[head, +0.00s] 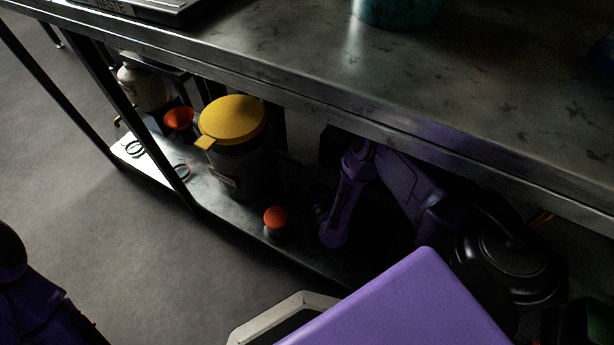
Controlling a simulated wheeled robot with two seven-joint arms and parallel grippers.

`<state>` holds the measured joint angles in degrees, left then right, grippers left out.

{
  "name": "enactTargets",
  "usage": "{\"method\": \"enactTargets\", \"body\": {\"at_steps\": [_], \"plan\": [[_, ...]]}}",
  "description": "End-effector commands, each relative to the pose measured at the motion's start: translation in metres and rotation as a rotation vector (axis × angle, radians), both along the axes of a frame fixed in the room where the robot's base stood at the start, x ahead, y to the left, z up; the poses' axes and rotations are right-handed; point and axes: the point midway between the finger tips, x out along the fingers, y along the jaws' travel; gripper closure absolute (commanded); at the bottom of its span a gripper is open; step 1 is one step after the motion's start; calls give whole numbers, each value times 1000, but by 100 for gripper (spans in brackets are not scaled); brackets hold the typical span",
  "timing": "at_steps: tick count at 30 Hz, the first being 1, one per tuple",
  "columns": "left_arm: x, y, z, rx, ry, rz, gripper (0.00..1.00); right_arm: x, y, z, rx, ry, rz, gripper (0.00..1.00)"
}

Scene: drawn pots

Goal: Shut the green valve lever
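I cannot make out a green valve lever in the head view. A dark green patch at the bottom right corner is too dim and cut off to identify. My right arm reaches under the steel table. What looks like its purple gripper (333,233) points down over the dark part of the lower shelf, right of a small orange-topped object (276,217). Its fingers are in shadow, so whether they are open is unclear. Only a dark part of my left arm shows at the lower left; its gripper is out of view.
The steel table (300,70) has a front edge above the lower shelf (215,195). On the shelf stand a yellow-lidded bin (233,119), a red funnel (179,118) and a pale container (143,88). A teal pot (398,10) is on top. Open floor lies left.

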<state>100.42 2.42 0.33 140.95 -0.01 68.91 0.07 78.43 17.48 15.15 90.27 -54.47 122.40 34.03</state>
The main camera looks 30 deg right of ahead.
Motion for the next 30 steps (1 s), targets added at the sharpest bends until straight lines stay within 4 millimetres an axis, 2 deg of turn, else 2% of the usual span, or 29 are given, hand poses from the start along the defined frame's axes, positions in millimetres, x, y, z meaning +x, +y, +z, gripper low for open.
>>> {"method": "enactTargets", "body": {"at_steps": [8,11,18,21,25,30], "plan": [[0,0,2,0,0,0,100,-2,2,1,1,-1,3,60],[0,0,9,1,-1,0,100,-15,4,3,2,1,5,60],[2,2,34,4,-3,-3,100,-72,12,5,1,3,6,60],[3,2,40,5,-4,-3,100,-90,14,4,1,2,5,60],[3,2,43,6,-4,-4,100,-103,15,2,1,0,2,60],[3,2,42,6,-4,-4,100,-105,14,0,1,-1,0,60]]}}
